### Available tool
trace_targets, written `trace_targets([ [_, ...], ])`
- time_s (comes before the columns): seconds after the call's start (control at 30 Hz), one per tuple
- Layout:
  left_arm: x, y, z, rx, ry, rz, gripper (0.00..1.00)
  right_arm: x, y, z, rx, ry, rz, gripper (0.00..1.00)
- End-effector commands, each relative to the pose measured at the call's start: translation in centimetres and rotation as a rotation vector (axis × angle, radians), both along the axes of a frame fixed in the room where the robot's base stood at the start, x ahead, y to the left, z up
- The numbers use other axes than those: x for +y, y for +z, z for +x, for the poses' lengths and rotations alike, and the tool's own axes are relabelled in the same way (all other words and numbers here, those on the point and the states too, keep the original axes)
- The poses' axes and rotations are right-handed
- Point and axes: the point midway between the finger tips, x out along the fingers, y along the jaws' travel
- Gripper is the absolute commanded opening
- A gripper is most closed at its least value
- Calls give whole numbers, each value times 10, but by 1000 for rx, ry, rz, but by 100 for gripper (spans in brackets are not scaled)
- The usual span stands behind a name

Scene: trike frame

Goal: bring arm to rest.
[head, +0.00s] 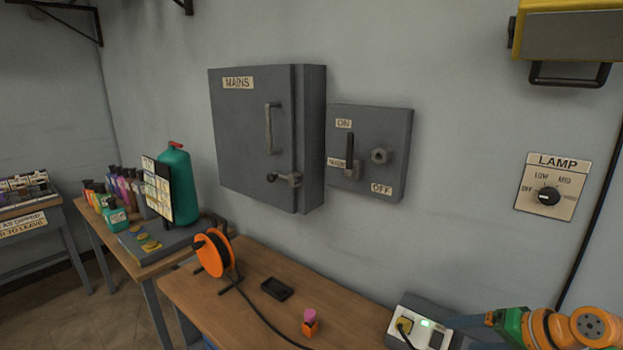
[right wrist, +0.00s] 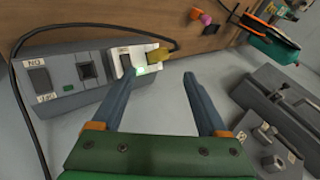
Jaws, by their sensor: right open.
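My right gripper (head: 465,323) comes in at the lower right of the head view, beside the socket box on the bench. In the right wrist view its two blue-grey fingers (right wrist: 158,77) are spread apart with nothing between them. The socket box (head: 418,315) carries a yellow plug (head: 404,326) and a lit green light; the box also shows ahead of the fingers in the right wrist view (right wrist: 62,72). Whether the fingers touch the box I cannot tell. My left gripper is not in view.
The wooden bench (head: 345,318) holds an orange cable reel (head: 212,254), a black tray (head: 277,289) and a small orange-and-pink item (head: 310,322). A mains cabinet (head: 250,150), switch box (head: 370,125) and lamp dial (head: 549,196) are on the wall. A cable crosses the bench.

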Motion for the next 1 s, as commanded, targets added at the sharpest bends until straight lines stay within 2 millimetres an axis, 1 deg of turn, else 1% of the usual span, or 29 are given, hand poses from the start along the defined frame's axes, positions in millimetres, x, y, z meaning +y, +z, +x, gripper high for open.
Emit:
trace_targets([
  [0.03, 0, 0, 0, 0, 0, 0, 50, 21, -41, -17, 61, 79, -93, 76],
  [0.07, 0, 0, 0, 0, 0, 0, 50, 32, -64, -28, 91, 131, -156, 76],
  [0.1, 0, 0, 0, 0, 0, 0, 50, 46, -90, -45, 122, 195, -231, 76],
  [0.17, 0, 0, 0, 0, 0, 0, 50, 65, -119, -69, 152, 283, -324, 76],
  [0.2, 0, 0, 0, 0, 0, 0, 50, 76, -134, -85, 165, 336, -374, 76],
  [0.23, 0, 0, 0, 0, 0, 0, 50, 84, -144, -97, 173, 373, -408, 76],
  [0.3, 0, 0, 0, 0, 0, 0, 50, 101, -160, -124, 183, 446, -476, 76],
  [0.43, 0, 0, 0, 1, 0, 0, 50, 126, -173, -167, 182, 543, -566, 76],
  [0.6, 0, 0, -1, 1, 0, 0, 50, 145, -170, -210, 178, 601, -643, 76],
  [0.73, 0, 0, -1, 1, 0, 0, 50, 151, -160, -236, 182, 611, -688, 76],
  [0.77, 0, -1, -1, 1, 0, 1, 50, 151, -160, -240, 185, 612, -696, 76],
  [0.8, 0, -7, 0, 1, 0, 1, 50, 151, -178, -236, 191, 617, -697, 76],
  [0.97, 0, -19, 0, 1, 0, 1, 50, 151, -229, -232, 213, 628, -692, 76],
  [1.0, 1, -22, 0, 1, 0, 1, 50, 152, -243, -232, 219, 632, -689, 76],
])
